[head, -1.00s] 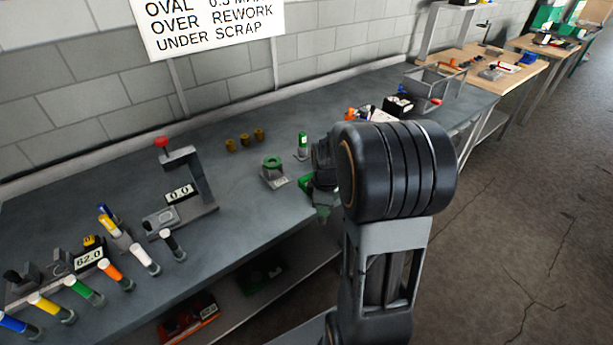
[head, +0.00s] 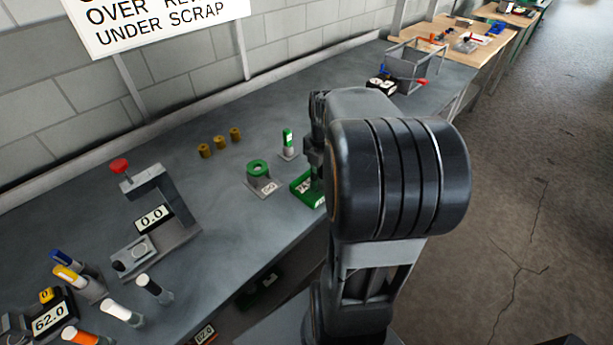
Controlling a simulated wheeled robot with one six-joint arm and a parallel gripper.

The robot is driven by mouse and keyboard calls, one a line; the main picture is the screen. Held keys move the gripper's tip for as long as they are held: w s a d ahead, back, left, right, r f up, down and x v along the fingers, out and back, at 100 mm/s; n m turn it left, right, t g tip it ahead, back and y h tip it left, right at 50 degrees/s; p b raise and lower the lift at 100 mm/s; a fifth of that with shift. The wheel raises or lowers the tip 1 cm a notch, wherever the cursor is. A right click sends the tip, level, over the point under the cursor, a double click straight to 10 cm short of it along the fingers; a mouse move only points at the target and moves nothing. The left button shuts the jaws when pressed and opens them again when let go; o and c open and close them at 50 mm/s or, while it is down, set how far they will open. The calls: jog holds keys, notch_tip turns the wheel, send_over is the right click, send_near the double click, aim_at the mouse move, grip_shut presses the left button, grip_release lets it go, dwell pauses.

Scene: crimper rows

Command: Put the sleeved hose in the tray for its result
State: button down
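A small green tray (head: 297,188) with a white label lies near the bench's front edge, partly hidden by my arm. The visible end of my arm, with my gripper (head: 316,172), is over or beside this tray. The fingertips are mostly hidden, so I cannot tell whether they are open or shut. I cannot make out a sleeved hose in the gripper. A sign on the wall, cut off at the top, reads "OVER RE..." and "UNDER SCRAP".
A gauge stand (head: 163,212) reads 0.0. Several coloured-handled pieces and a 62.0 display (head: 49,319) are at lower left. Three brass sleeves (head: 219,142), a green ring on a stand (head: 258,171) and a green upright piece (head: 288,141) stand mid-bench.

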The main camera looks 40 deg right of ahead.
jog(key=shift+w+d+f+p, duration=0.1)
jog(key=shift+w+f+p, duration=0.15)
jog(key=shift+w+f, duration=1.25)
jog(key=shift+w+d+f+p, duration=0.1)
jog(key=shift+w+f+p, duration=0.1)
jog(key=shift+w+f, duration=1.25)
jog(key=shift+w+f+p, duration=0.25)
jog(key=shift+w+f, duration=0.55)
jog(key=shift+f, duration=1.3)
jog(key=shift+f, duration=0.15)
jog(key=shift+f, duration=0.1)
jog(key=c, duration=1)
grip_release()
